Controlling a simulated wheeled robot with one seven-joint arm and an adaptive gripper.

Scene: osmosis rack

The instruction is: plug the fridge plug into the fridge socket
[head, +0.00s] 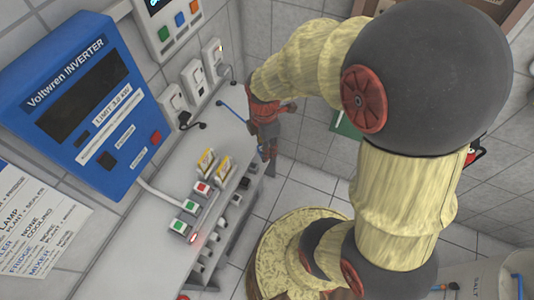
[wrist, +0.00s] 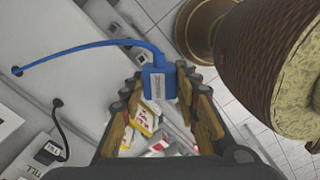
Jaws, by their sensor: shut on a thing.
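A blue plug (wrist: 158,84) with a white label sits between the fingers of my gripper (wrist: 160,92) in the wrist view. The label is too small to read, so I cannot confirm it is the fridge plug. Its blue cord (wrist: 92,46) runs to a hole in the pale counter at the left. In the head view my gripper (head: 266,148) points down beside the counter's far right end, and the cord (head: 231,110) reaches it. The plug itself is mostly hidden there. Several wall outlets (head: 194,84) show; I cannot tell which socket is the fridge's.
The counter front carries a row of switches (head: 202,188) with red and green faces and several small sockets (head: 208,250) below. A blue inverter (head: 92,98) hangs on the wall. A round yellowish stand (head: 275,245) is on the tiled floor.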

